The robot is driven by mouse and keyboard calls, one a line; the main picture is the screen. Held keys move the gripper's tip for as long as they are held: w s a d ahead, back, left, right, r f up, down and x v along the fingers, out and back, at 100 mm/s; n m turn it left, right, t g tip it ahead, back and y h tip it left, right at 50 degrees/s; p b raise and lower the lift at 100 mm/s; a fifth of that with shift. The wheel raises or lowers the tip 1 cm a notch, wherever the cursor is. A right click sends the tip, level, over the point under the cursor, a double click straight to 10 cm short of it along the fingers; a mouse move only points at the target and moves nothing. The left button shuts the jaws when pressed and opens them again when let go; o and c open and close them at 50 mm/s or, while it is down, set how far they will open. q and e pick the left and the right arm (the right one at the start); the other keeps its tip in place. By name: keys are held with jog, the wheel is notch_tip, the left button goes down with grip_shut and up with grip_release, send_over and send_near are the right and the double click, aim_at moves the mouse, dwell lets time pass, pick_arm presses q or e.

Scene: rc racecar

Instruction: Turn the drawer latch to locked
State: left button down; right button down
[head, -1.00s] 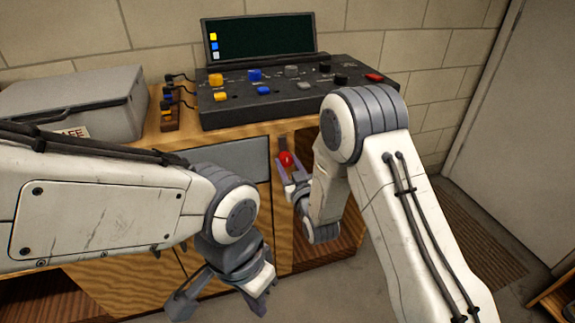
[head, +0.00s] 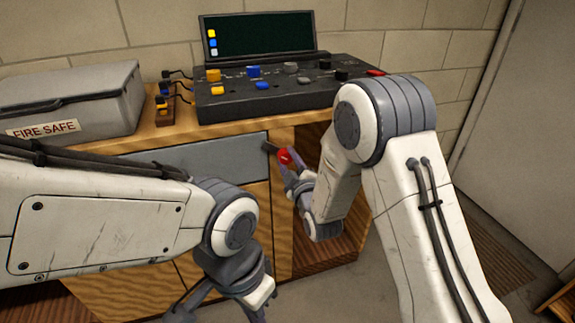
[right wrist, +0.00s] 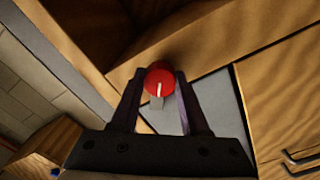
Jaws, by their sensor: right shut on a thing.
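The drawer latch has a round red knob (head: 284,156) on the cabinet frame, just right of the grey drawer front (head: 225,155). A dark bar points from the knob up and left, reaching the drawer's edge. My right gripper (head: 289,168) is shut on the knob. In the right wrist view the red knob (right wrist: 159,82) with its white mark sits between the two fingertips, and the grey drawer front (right wrist: 215,102) lies behind the fingers. My left gripper (head: 226,307) is open and empty, low in front of the cabinet, partly cut off by the frame's bottom edge.
A black control panel (head: 290,95) with coloured knobs and a dark screen (head: 260,35) stand on the wooden top. A grey fire safe (head: 70,98) is at the left. The open cabinet bay (head: 340,250) lies right of the latch, behind my right arm.

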jog(key=n+b, duration=0.1)
jog(key=n, duration=0.3)
jog(key=shift+f+b, duration=0.1)
jog(key=shift+b, duration=0.25)
jog(key=shift+n+b, duration=0.4)
jog(key=shift+n, duration=1.1)
jog(key=shift+s, duration=0.1)
jog(key=shift+c, duration=2)
grip_release()
